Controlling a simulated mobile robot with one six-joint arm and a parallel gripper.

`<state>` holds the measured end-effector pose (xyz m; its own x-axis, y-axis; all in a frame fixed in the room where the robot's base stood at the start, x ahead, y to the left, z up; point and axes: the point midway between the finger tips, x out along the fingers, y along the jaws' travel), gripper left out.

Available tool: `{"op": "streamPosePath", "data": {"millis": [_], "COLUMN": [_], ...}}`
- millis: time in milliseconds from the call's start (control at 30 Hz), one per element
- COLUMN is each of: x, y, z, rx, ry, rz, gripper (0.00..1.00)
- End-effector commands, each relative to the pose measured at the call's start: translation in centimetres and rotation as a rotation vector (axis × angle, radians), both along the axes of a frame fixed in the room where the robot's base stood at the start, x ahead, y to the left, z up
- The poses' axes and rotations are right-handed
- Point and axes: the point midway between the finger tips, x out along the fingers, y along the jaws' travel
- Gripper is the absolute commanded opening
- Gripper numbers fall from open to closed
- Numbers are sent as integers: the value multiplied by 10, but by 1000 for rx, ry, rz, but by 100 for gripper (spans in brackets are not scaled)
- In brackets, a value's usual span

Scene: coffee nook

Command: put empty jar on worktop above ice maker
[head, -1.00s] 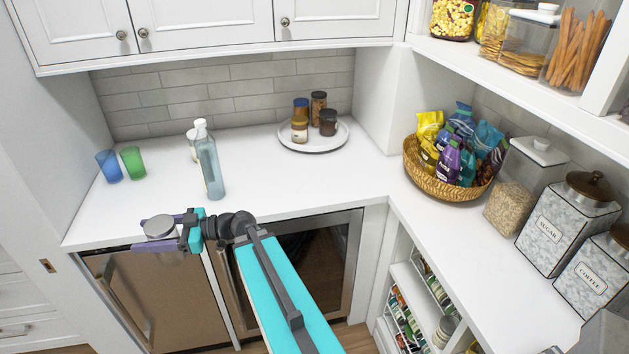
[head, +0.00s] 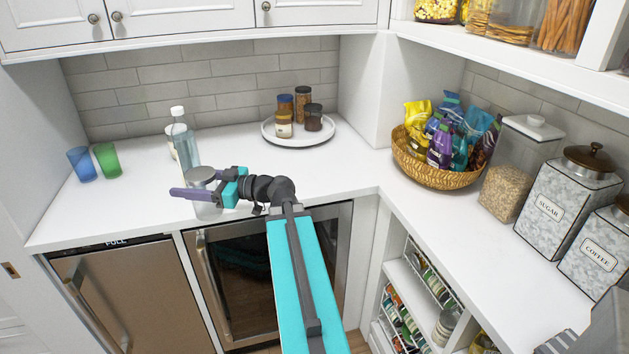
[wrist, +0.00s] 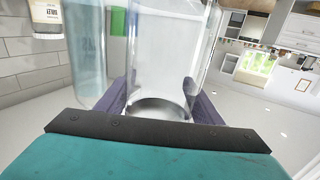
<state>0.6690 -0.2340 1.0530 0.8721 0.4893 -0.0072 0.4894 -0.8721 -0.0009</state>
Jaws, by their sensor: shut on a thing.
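My gripper (head: 198,188) is shut on a clear, empty-looking glass jar (head: 207,210) with a silver lid. The jar is upright over the front part of the white worktop (head: 130,212), in front of the clear bottle. I cannot tell whether its base touches the surface. In the wrist view the jar (wrist: 165,50) stands between the purple fingers. The ice maker seems to be the steel-fronted appliance (head: 130,295) marked "FULL" under the left end of the worktop; the jar is right of its middle, near its right edge.
A clear bottle (head: 184,145) stands close behind the jar. Blue (head: 82,164) and green (head: 107,160) glasses stand at left. A round white tray (head: 272,137) with several small jars is behind, right. Worktop between the green glass and gripper is clear.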

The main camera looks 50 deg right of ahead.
Motion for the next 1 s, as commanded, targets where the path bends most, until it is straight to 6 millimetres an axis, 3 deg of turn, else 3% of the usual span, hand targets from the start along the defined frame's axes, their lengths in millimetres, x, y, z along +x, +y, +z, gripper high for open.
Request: {"op": "streamPosePath", "data": {"millis": [400, 1000], "x": [-42, -123], "y": [-85, -182], "z": [6, 15], "rx": [-1, 0], "ry": [-4, -8], "rz": [-164, -383], "gripper": [33, 33]}}
